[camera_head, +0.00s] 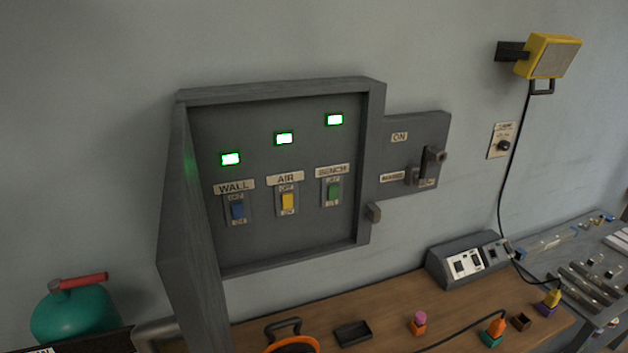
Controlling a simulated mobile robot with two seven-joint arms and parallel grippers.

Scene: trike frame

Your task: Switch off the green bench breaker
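The green bench breaker (334,191) is the rightmost of three breakers in a grey wall box (290,250), under a label reading BENCH (332,170). The lamp above it (335,119) is lit green. The blue wall breaker (238,210) and the yellow air breaker (287,201) sit to its left, each under its own lit green lamp. The box door (185,220) stands open toward the left, and nothing covers the breakers. The small print around the green switch is too small to read. Neither of my grippers shows.
Right of the box is a grey panel (400,160) with a protruding dark lever (430,165) and an ON label.

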